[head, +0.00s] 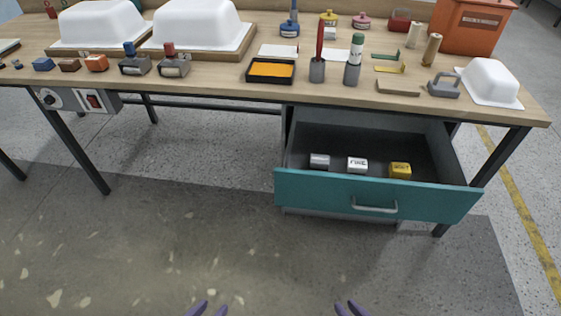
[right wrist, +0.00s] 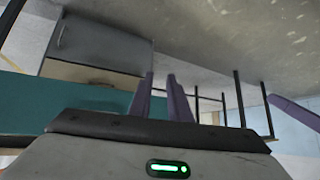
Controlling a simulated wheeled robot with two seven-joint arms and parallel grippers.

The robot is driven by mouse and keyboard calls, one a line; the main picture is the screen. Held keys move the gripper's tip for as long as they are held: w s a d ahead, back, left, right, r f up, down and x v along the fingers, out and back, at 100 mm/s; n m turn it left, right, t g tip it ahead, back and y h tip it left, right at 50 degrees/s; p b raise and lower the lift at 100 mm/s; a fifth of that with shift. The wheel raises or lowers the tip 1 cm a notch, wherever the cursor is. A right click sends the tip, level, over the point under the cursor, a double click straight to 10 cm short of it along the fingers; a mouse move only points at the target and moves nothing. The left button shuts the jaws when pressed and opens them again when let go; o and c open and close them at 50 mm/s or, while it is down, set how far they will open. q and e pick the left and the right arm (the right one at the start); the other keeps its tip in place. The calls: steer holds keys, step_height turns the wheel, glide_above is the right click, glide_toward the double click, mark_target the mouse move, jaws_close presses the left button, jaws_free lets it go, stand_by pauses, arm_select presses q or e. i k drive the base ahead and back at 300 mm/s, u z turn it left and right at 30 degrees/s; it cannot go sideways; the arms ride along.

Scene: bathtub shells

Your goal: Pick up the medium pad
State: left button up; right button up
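Three small blocks lie in a row in the open teal drawer (head: 310,186) in the head view. The left one is a grey block (head: 319,161) whose marking is too small to read. The middle one is a white block (head: 357,165) with lettering like "FINE". The right one is a yellow block (head: 400,171) with lettering like "SOFT". I cannot tell from the labels which is the medium pad. My left gripper (head: 209,309) and right gripper (head: 348,309) are at the bottom edge, apart from the drawer. Both show parted purple fingers, empty. The right fingers also show in the right wrist view (right wrist: 160,88).
The wooden table (head: 215,80) above the drawer holds white tub shells (head: 195,25), an orange tray (head: 270,70), stamp-like tools (head: 173,65), upright cylinders (head: 317,70) and an orange box (head: 475,25). Table legs flank the drawer. The floor in front is clear.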

mark_target(317, 162)
steer(key=u, duration=1)
steer(key=i, duration=1.1)
steer(key=z, duration=0.9)
